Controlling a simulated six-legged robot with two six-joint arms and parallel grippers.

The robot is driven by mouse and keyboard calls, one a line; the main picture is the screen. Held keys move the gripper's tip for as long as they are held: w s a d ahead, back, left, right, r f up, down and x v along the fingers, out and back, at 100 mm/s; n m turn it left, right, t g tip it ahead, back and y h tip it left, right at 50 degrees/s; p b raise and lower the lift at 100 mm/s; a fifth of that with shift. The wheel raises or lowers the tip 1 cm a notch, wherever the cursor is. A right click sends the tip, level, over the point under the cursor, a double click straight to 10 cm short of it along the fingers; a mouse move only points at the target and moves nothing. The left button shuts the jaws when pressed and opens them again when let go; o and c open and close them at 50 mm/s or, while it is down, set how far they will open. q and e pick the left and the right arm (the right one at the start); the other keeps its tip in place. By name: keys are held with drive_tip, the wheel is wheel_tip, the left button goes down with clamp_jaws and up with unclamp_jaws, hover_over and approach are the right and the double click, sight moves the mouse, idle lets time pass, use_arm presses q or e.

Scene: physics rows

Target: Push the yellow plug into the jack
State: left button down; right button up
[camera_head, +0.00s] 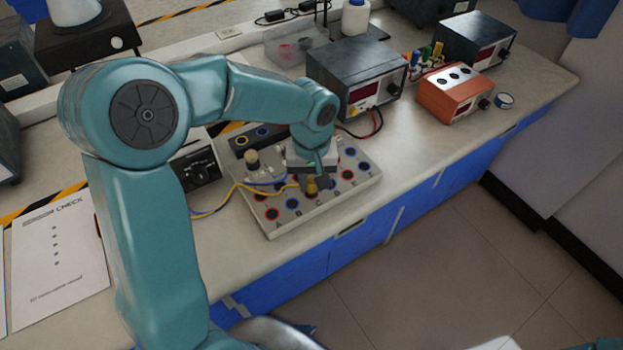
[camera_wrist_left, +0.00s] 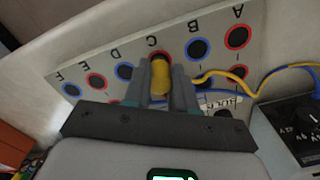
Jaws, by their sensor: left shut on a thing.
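My left gripper (camera_head: 311,184) points down over the jack board (camera_head: 292,224) and is shut on the yellow plug (camera_head: 311,187). In the left wrist view the yellow plug (camera_wrist_left: 160,78) sits between the two grey fingers. A yellow lead runs from the plug side to the right. The plug is lined up over the red-ringed jack (camera_wrist_left: 157,55) by the letter C, whose rim shows only partly behind it. I cannot tell whether its tip is inside the jack. The other jacks in the lettered row, ringed in red or blue, look empty. My right gripper is not in view.
A grey power supply (camera_head: 355,78) and an orange box (camera_head: 455,93) stand behind and right of the board. A dark meter (camera_head: 197,170) stands left of it. Yellow and blue leads cross the board's left side. The bench's front edge is close to the board.

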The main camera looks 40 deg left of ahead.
use_arm(q)
drive_tip(key=shift+f+b, duration=0.6)
drive_tip(key=shift+f, duration=0.05)
drive_tip(key=shift+c, duration=2.3)
unclamp_jaws()
drive_tip(key=shift+r, duration=0.1)
drive_tip(key=shift+r+p, duration=2.5)
drive_tip(key=shift+r, duration=0.7)
